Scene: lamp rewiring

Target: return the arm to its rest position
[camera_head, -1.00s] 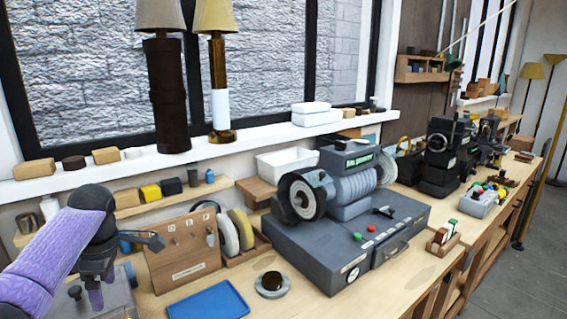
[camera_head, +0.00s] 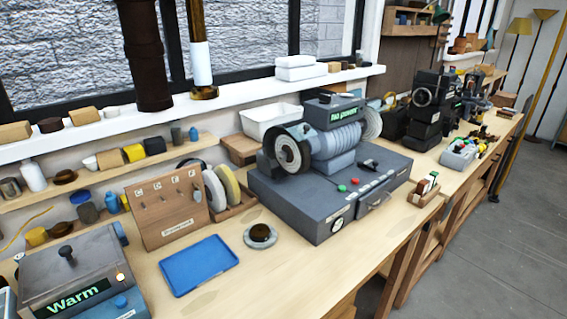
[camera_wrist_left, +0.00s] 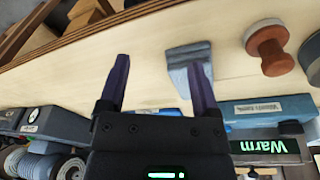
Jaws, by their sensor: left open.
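My left gripper (camera_wrist_left: 160,85) shows in the left wrist view with its two purple-grey fingers apart and nothing between them. It hangs over the light wooden bench (camera_wrist_left: 140,50), with a grey-blue block-like thing (camera_wrist_left: 187,57) behind its right finger. My left arm is out of the head view. My right gripper is in neither view.
The head view shows a grey box reading "Warm" (camera_head: 75,275), a blue tray (camera_head: 198,264), a wooden hook board (camera_head: 167,210) and a large grey machine (camera_head: 325,190). The wrist view shows a red-brown spool (camera_wrist_left: 268,50) near the gripper.

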